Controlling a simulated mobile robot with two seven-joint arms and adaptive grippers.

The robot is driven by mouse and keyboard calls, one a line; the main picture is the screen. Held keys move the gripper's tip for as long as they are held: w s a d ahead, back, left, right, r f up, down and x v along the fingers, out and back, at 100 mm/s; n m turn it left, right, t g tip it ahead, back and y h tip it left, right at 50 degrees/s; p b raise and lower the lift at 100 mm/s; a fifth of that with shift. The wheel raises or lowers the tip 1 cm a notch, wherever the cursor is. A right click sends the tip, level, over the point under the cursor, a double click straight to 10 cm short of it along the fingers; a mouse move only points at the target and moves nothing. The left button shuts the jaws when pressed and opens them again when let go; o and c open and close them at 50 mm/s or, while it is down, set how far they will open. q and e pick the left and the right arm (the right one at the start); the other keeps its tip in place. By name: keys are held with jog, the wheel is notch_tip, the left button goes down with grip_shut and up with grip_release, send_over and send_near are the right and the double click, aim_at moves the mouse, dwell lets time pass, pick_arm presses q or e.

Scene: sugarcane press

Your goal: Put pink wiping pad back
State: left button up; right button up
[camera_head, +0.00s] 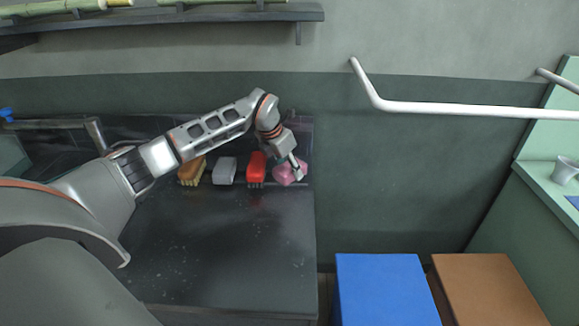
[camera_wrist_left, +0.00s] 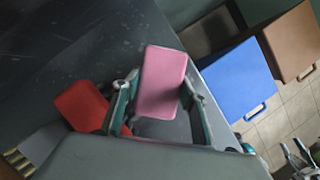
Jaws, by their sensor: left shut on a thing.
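The pink wiping pad (camera_head: 284,175) is at the right end of a row of cleaning items along the back of the dark counter (camera_head: 230,245). My left gripper (camera_head: 298,168) reaches down to the pad and partly covers it. In the left wrist view the pink pad (camera_wrist_left: 161,82) sits between the two fingers of my left gripper (camera_wrist_left: 158,100), which is shut on it. I cannot tell whether the pad touches the surface below.
A red brush (camera_head: 256,168) stands just left of the pad, then a grey block (camera_head: 225,171) and a tan brush (camera_head: 192,171). A blue box (camera_head: 386,290) and a brown box (camera_head: 488,288) stand right of the counter. A white rail (camera_head: 450,109) runs along the wall.

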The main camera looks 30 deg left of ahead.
pick_arm(q)
jog(key=shift+f, duration=0.2)
jog(key=o, duration=1.1)
jog(key=shift+c, duration=0.2)
jog(key=shift+r, duration=0.15)
jog(key=shift+r, duration=0.35)
jog(key=p+v, duration=0.1)
jog(key=v, duration=1.1)
jog(key=shift+s, duration=0.15)
